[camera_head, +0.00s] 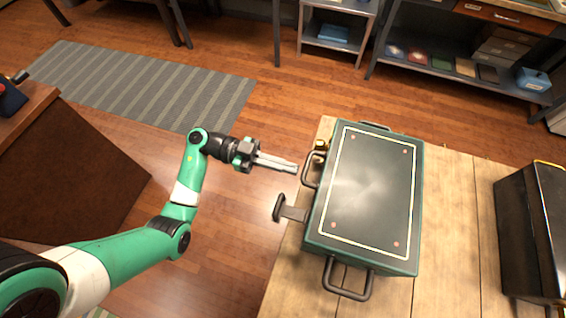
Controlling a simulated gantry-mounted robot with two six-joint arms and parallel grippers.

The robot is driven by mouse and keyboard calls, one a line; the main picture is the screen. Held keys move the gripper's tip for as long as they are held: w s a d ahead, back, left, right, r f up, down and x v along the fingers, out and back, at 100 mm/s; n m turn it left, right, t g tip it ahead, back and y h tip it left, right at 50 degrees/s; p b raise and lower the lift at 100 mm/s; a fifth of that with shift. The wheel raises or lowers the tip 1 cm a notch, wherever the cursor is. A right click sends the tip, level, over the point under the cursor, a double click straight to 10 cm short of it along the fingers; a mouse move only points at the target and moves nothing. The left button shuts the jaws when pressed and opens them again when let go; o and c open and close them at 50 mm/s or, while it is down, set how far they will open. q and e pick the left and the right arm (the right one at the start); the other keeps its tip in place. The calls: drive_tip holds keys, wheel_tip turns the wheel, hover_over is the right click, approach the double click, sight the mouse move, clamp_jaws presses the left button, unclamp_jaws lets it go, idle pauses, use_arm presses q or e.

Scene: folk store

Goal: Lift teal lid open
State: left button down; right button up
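A dark teal case with a closed lid (372,190) lies on the wooden table. The lid has a pale yellow border line and small red dots near its corners. Dark handles stick out from the case: a loop handle (308,170) and a T-shaped handle (290,209) on its left side, and a loop handle (347,281) at the near end. My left gripper (297,168) points right, its fingertips just left of the loop handle, with no visible grip on it. Its fingers look close together, but their gap is unclear. My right gripper is out of view.
A small brass-coloured object (321,145) sits by the case's upper left side. A black box (534,232) stands at the right of the table (455,225). Bare table lies between them. Shelves (455,70) stand at the back, and open floor lies left of the table.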

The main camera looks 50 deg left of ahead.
sight(307, 166)
use_arm(q)
drive_tip(key=shift+p+x, duration=0.85)
drive_tip(key=shift+x, duration=1.85)
drive_tip(key=shift+s+a+r+p, duration=0.1)
drive_tip(key=shift+s+a+p, duration=0.05)
drive_tip(key=shift+p, duration=0.2)
drive_tip(key=shift+s+a, duration=0.1)
drive_tip(key=shift+a, duration=0.05)
drive_tip(key=shift+p, duration=0.3)
drive_tip(key=shift+r+p, duration=1.25)
drive_tip(key=shift+p, duration=0.25)
drive_tip(key=shift+r+p, duration=1.25)
drive_tip(key=shift+p, duration=0.3)
